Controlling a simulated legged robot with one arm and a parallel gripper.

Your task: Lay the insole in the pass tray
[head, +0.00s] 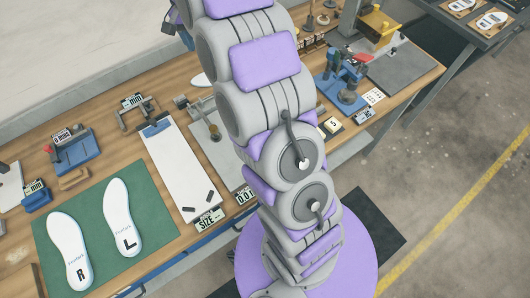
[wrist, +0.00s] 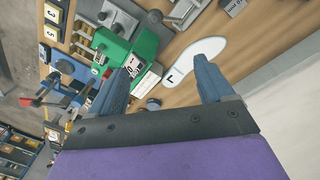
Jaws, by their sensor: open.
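In the wrist view my gripper (wrist: 164,62) is open, with its two blue-grey fingers spread and nothing held between them. A white insole marked L (wrist: 197,58) lies on the wooden bench beyond the fingertips, partly behind the right finger. In the head view my gripper is out of sight and my arm covers the middle. Two white insoles, R (head: 70,250) and L (head: 123,216), lie on a green mat (head: 158,205) at the lower left. Light brown trays with insole shapes (head: 465,4) (head: 489,22) sit on a dark table at the upper right. I cannot tell which tray is the pass tray.
A green device (wrist: 140,45) stands close to the left finger in the wrist view. In the head view, a white size board (head: 180,168), blue fixtures (head: 72,148) and a blue press (head: 348,85) crowd the bench. The floor at the right is clear.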

